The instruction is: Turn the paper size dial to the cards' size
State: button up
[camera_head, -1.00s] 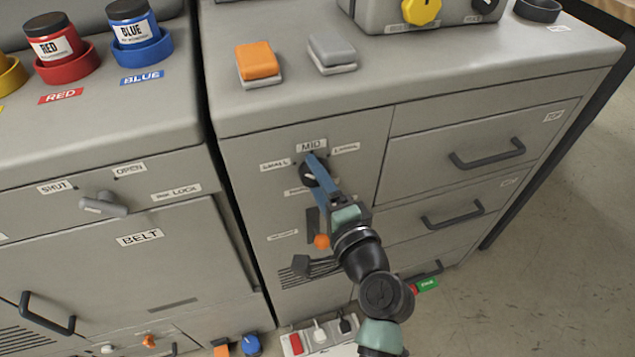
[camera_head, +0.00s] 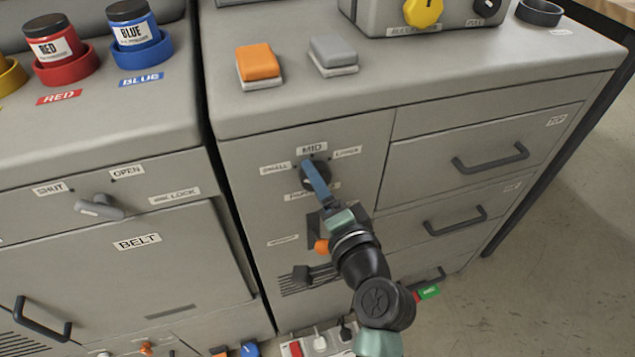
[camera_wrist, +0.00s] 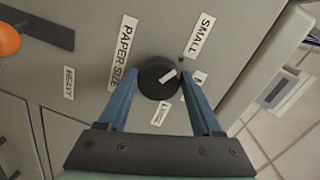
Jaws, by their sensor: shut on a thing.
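The paper size dial (camera_wrist: 153,80) is a round black knob with a short white mark on its face. It also shows on the grey cabinet front in the head view (camera_head: 325,172), partly behind a finger. My gripper (camera_wrist: 158,84) has its two blue fingers on either side of the knob, shut on it. In the head view my gripper (camera_head: 312,170) reaches up to it from below right. The SMALL label (camera_wrist: 200,35), MID label (camera_head: 311,149) and LARGE label (camera_head: 347,152) stand around the dial. The white mark points roughly between SMALL and MID in the wrist view. No cards are recognisable.
An orange knob (camera_head: 321,246) on a dark slot sits just below the dial, close to my wrist. Drawers with dark handles (camera_head: 490,158) are to the right. The BELT panel (camera_head: 138,242) and a lock lever (camera_head: 100,207) are to the left.

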jog(key=o, duration=1.4)
jog(key=shift+c, duration=0.2)
jog(key=shift+s, duration=0.1)
jog(key=v, duration=1.2)
jog(key=shift+s+d+b, duration=0.2)
jog(key=shift+s+b, duration=0.15)
jog(key=shift+r, duration=0.15)
